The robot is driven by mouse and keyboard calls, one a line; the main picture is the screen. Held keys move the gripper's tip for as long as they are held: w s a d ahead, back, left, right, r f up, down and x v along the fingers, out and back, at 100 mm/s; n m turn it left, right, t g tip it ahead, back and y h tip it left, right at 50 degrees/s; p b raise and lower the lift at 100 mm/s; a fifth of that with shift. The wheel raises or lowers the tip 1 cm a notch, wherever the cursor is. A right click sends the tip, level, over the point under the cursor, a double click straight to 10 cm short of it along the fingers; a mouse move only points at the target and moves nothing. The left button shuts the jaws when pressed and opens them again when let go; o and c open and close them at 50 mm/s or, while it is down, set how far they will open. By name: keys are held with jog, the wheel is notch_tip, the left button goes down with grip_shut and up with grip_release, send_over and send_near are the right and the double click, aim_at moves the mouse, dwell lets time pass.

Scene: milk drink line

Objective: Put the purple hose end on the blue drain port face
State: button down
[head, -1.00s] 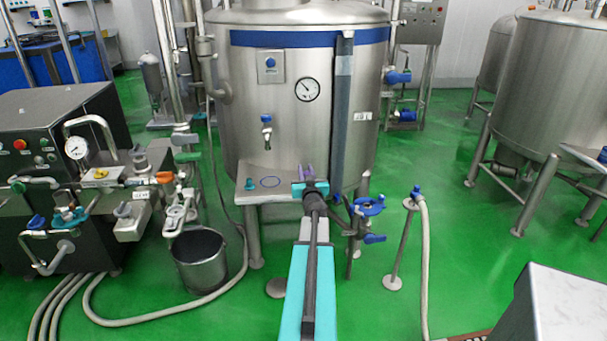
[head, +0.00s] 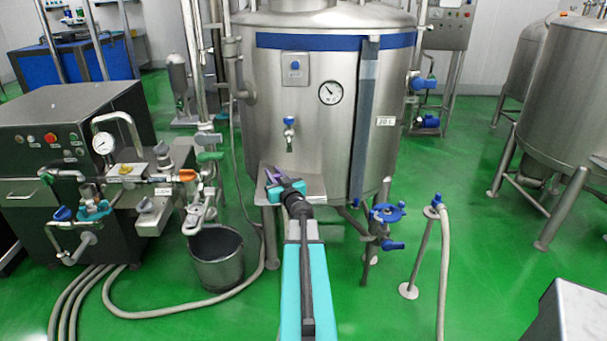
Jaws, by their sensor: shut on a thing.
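My gripper (head: 277,184), with teal fingers, is at the small steel shelf on the front of the big tank. It is shut on a small purple piece (head: 270,173), which I take for the purple hose end; no hose shows behind it. The gripper hides part of the shelf. Low at the tank's right front is a blue round fitting (head: 388,212) with blue handles, which may be the blue drain port. Its face is too small to make out. The purple piece is well apart from it, up and to the left.
The steel shelf (head: 314,188) is partly bare on its right. A hose stand with a blue top (head: 437,201) is to the right. A steel bucket (head: 217,260) and pump machine (head: 60,150) are on the left. Green floor is open at right.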

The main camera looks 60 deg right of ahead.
jog(key=w+a+n+t+y, duration=0.1)
jog(key=w+a+n+y, duration=0.25)
jog(key=a, duration=0.65)
jog(key=w+a+r+n+t+y, duration=0.15)
jog(key=w+a+y, duration=0.35)
jog(key=a, duration=0.5)
jog(key=w+a+n+y, duration=0.3)
jog(key=w+a+y, duration=0.1)
jog(key=a, duration=0.6)
jog(key=s+a+f+n+g+y, duration=0.1)
jog(key=a+y, duration=0.5)
jog(key=a, duration=1)
jog(key=s+a+f+n+g+y, duration=0.2)
jog(key=a+n+g+y, duration=0.4)
jog(key=a, duration=1.1)
jog(key=s+n, duration=0.1)
jog(key=n, duration=0.1)
jog(key=shift+s+f+n, duration=0.15)
jog(key=shift+f+n, duration=0.05)
jog(key=shift+n, duration=0.1)
